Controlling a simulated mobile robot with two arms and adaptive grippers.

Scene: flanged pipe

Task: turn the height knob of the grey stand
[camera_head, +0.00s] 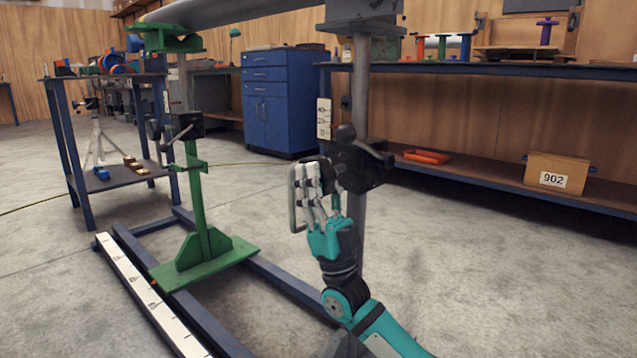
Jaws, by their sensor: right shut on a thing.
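The grey stand (361,95) is an upright post at the middle of the head view, with a black clamp block (368,168) partway up. My right gripper (318,178), teal with pale grey fingers, reaches up from below right. It is shut at the left side of the block, on part of the knob; its fingers hide the exact contact. My left gripper is out of view.
A grey pipe (235,10) runs across the top, over a green stand (198,205). Blue floor rails (262,265) and a white scale strip (143,290) lie at the left. A bench (480,70) stands behind. The floor at right is clear.

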